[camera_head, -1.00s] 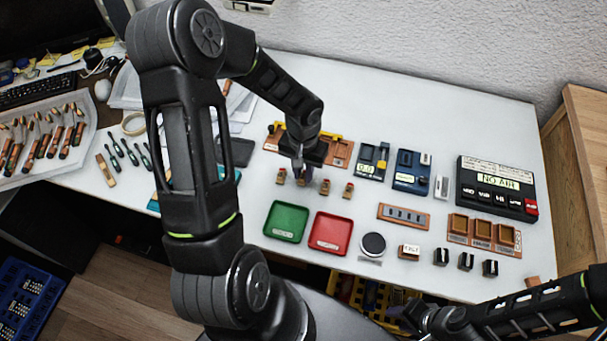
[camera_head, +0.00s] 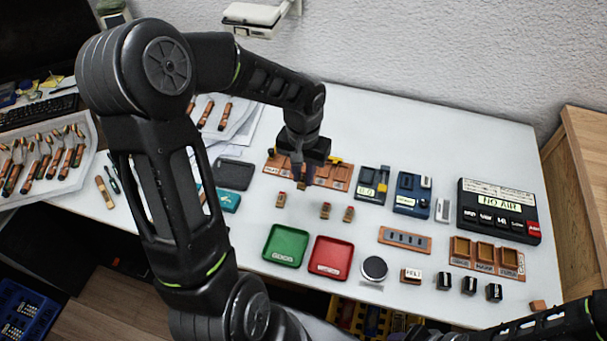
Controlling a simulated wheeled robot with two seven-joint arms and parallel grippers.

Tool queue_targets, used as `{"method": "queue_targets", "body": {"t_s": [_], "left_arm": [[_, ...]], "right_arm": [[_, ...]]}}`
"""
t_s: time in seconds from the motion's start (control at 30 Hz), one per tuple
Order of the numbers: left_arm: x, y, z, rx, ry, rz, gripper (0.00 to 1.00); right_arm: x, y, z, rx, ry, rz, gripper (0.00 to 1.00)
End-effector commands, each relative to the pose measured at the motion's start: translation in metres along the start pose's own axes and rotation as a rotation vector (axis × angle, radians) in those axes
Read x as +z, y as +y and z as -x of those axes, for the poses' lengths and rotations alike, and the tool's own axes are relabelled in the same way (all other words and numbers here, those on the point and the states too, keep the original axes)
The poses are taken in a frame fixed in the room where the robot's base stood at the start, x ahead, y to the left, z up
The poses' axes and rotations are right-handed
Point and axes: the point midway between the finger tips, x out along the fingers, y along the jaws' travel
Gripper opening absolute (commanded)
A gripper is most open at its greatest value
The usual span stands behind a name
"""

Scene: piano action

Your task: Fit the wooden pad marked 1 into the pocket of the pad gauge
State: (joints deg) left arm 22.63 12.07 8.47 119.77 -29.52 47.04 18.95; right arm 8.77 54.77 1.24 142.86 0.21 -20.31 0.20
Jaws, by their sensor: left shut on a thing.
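My left gripper (camera_head: 300,184) is shut on a small wooden pad (camera_head: 301,186), held just above the white table in front of the long wooden rack. The gripper hides most of this pad, and its number cannot be read. Three similar pads stand on the table: one (camera_head: 281,199) left of the gripper, and two (camera_head: 325,210) (camera_head: 348,213) to its right. Two small gauge-like devices, one dark with a green display (camera_head: 371,186) and one blue (camera_head: 412,195), stand to the right; I cannot tell which is the pad gauge. My right gripper is out of view.
A green tray (camera_head: 286,246) and a red tray (camera_head: 331,258) lie near the front edge. The wooden rack (camera_head: 338,174) is behind the gripper.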

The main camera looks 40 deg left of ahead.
Motion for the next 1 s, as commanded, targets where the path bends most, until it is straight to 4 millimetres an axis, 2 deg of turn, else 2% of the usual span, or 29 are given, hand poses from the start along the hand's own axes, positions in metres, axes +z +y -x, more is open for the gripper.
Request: {"method": "queue_targets", "body": {"t_s": [0.27, 0.37, 0.47, 0.6, 0.7, 0.8, 0.9, 1.0], "left_arm": [[-0.001, 0.001, 0.000, 0.000, 0.000, -0.003, 0.00], [-0.009, 0.010, 0.004, 0.000, 0.001, -0.021, 0.00], [-0.025, 0.031, 0.013, 0.001, 0.004, -0.059, 0.00], [-0.052, 0.074, 0.031, 0.000, 0.005, -0.132, 0.00], [-0.065, 0.108, 0.045, 0.001, 0.003, -0.181, 0.00], [-0.073, 0.132, 0.055, 0.001, 0.002, -0.215, 0.00], [-0.075, 0.144, 0.060, 0.000, 0.000, -0.230, 0.00], [-0.075, 0.145, 0.061, 0.000, 0.000, -0.232, 0.00]], "right_arm": [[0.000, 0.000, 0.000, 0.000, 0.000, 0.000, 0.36], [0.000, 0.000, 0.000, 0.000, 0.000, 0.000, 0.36], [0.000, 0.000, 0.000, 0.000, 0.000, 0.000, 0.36], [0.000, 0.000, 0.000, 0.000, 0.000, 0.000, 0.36], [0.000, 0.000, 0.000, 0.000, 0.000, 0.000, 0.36], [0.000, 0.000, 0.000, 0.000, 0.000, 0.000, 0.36], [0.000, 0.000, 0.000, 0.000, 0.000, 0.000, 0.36], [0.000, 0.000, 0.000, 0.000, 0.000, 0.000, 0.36]]}}
